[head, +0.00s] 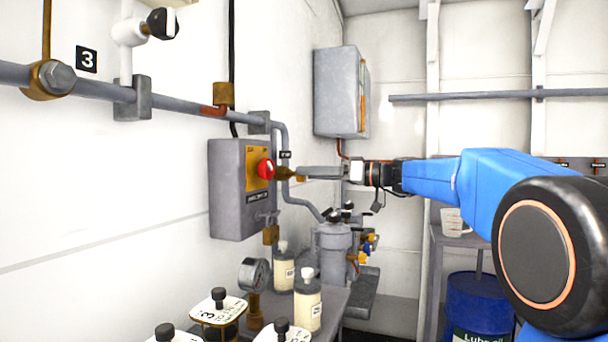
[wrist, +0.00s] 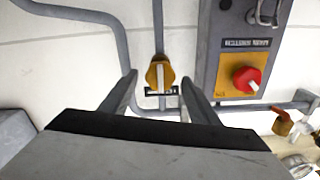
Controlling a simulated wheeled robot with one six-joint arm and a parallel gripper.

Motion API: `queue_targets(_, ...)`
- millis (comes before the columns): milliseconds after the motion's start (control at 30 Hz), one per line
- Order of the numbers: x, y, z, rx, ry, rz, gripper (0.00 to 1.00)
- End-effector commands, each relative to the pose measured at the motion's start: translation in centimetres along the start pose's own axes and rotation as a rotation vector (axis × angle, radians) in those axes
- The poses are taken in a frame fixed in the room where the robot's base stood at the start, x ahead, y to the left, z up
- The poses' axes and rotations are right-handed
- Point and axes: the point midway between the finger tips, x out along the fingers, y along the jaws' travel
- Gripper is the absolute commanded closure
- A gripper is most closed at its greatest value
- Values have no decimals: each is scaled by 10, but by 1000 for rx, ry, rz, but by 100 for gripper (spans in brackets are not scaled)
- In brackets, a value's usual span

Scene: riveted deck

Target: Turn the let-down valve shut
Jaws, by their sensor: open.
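A brass-yellow valve handle (wrist: 159,72) sits on a thin vertical grey pipe in the wrist view, beside a small dark label (wrist: 161,91). It is likely the let-down valve; the label is too small to read. Its long side runs along the pipe. In the head view the brass valve (head: 286,174) shows just right of a red knob, at the tip of my gripper (head: 299,173). My gripper (wrist: 158,78) is open and empty. Its fingers stand on either side of the handle, with a visible gap on both sides. The depth between them is hard to tell.
A grey control box (head: 228,190) with a red knob (head: 265,169) stands close to the valve; the knob also shows in the wrist view (wrist: 246,80). Pipes run along the wall. Bottles (head: 308,300) and a gauge (head: 254,274) stand below. A grey canister (head: 334,250) is under my arm.

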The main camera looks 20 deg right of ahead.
Motion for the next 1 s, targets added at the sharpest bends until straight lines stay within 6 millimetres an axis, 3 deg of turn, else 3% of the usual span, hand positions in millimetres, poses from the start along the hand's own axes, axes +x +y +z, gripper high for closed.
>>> queue_targets(200, 22, 0, 1, 1, -1, -2, 45)
queue_targets(600, 27, 0, 0, 1, 0, 0, 45)
queue_targets(800, 27, 0, 0, 0, 0, 0, 86)
queue_targets(1000, 27, 0, 0, 7, 0, 0, 86)
